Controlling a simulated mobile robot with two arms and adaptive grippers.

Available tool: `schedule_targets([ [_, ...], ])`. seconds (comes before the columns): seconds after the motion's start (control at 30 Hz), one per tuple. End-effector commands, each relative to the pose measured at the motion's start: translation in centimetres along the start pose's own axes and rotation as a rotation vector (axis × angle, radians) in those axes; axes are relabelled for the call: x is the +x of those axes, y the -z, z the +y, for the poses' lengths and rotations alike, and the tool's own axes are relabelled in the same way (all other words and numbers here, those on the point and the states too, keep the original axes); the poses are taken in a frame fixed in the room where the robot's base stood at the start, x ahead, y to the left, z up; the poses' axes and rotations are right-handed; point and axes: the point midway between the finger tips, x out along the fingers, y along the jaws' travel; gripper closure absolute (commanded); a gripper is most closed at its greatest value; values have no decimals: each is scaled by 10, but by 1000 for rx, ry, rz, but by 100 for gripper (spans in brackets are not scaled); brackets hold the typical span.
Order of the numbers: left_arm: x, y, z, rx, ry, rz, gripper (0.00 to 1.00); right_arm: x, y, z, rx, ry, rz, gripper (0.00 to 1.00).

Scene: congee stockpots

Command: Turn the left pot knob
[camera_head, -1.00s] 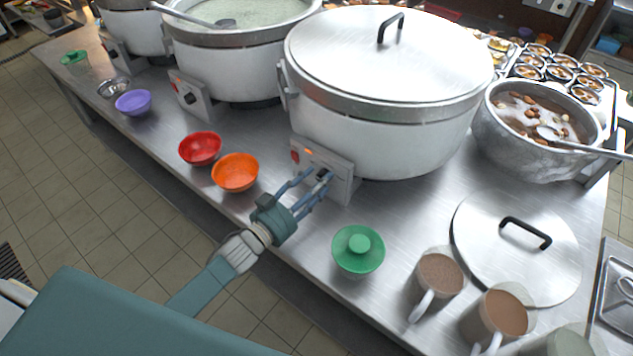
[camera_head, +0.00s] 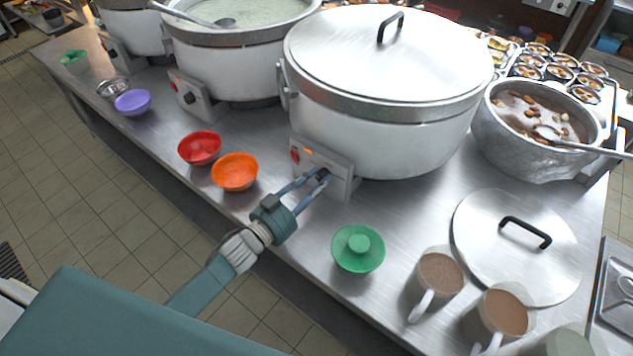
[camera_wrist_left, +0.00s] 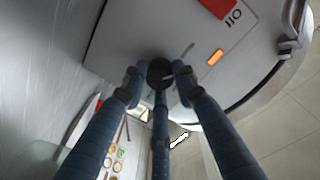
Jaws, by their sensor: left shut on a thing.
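My left gripper (camera_head: 316,178) reaches the control box (camera_head: 341,188) on the front of the large lidded pot (camera_head: 385,130). Its blue fingers are shut on the dark round knob (camera_wrist_left: 160,72) of that box. In the left wrist view the fingers (camera_wrist_left: 158,84) close around the knob from several sides, and a pale mark shows beside it. An orange light (camera_wrist_left: 215,57) is lit on the box, near a red switch (camera_wrist_left: 243,6). In the head view the fingers partly hide the knob. My right gripper is not in view.
A green bowl (camera_head: 358,249) stands right of the gripper; orange (camera_head: 235,172) and red (camera_head: 200,148) bowls stand left of it. Cups of brown drink (camera_head: 440,275) and a loose lid (camera_head: 480,245) lie farther right. Another pot (camera_head: 235,75), uncovered, stands to the left.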

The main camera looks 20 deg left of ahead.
Motion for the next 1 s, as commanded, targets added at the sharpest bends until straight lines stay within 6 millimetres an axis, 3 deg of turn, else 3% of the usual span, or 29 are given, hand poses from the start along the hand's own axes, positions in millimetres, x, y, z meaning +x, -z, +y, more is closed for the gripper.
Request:
schedule_targets([
  [1.0,0,-1,2,966,-7,-46,98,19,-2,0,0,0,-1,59],
])
